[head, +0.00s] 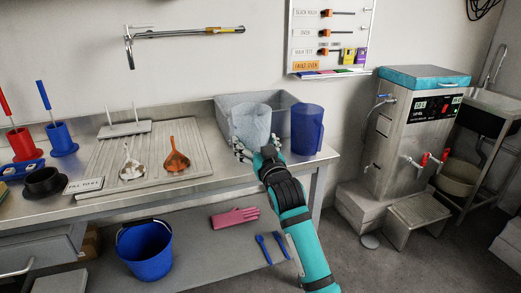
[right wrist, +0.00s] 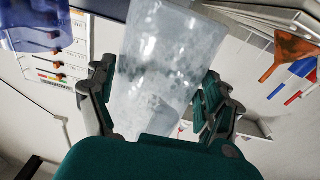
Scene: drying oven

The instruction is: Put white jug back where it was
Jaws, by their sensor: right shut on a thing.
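The white jug (head: 250,124) is a translucent, frosted vessel near the right end of the steel bench, in front of the grey bin. My right gripper (head: 256,153) is shut on its lower part. In the right wrist view the jug (right wrist: 158,65) stands between the two fingers of the gripper (right wrist: 155,100). I cannot tell whether its base touches the bench. The blue jug (head: 307,130) stands just right of it; it also shows in the right wrist view (right wrist: 35,22). My left gripper is not in view.
The grey bin (head: 284,101) stands behind the jugs. A ribbed drainboard (head: 100,160) with a white scoop (head: 131,165) and an orange funnel (head: 176,160) lies to the left.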

